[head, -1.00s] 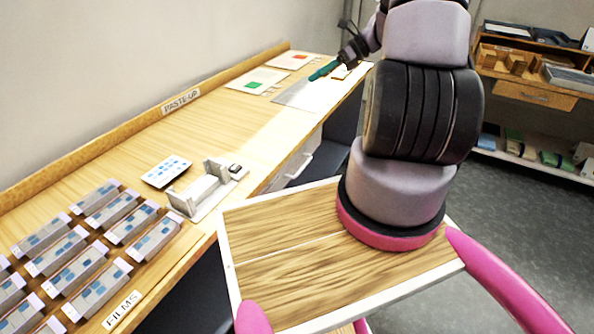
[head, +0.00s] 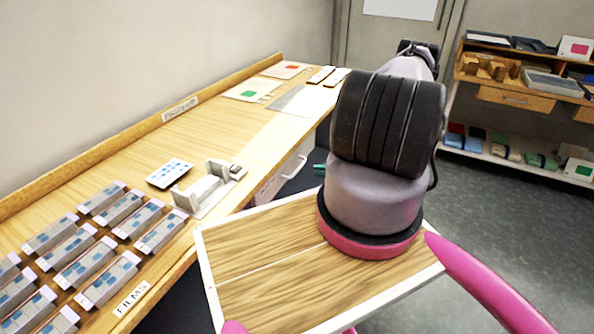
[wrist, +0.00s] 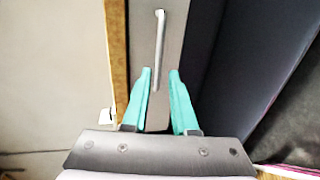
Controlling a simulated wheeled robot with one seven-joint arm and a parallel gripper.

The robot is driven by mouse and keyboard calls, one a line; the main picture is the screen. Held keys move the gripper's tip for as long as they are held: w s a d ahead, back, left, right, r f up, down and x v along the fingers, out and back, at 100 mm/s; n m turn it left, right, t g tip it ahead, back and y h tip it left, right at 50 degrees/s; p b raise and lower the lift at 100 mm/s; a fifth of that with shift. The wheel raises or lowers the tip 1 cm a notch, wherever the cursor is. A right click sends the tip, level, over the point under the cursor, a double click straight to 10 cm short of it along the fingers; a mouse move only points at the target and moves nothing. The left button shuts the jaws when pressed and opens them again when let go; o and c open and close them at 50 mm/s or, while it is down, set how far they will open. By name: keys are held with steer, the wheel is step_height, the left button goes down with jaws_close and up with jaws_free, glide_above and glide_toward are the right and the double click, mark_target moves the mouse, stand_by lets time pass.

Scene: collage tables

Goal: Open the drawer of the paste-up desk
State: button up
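The paste-up desk (head: 222,122) runs along the wall on the left in the head view. Its pale grey drawer (head: 270,190) is in the desk's front side and looks shut, with a bar handle (head: 294,167). In the wrist view the drawer front (wrist: 174,45) is straight ahead, and the handle (wrist: 160,40) runs lengthwise up the picture. My gripper (wrist: 160,72) is open, its teal fingers apart, with the handle's near end showing between them. I cannot tell whether they touch it. In the head view only a teal fingertip shows beside my arm; the rest is hidden.
Rows of film blocks (head: 120,210), a small white holder (head: 208,186) and sheets lie on the desk top. A shelf unit (head: 515,95) stands at the back right. Grey floor (head: 490,215) is clear on the right. A dark space borders the drawer in the wrist view.

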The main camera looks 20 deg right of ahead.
mark_target(299, 167)
steer(key=x, duration=1)
steer(key=shift+r, duration=0.1)
jaws_close()
steer(key=shift+s, duration=0.1)
stand_by(1.0)
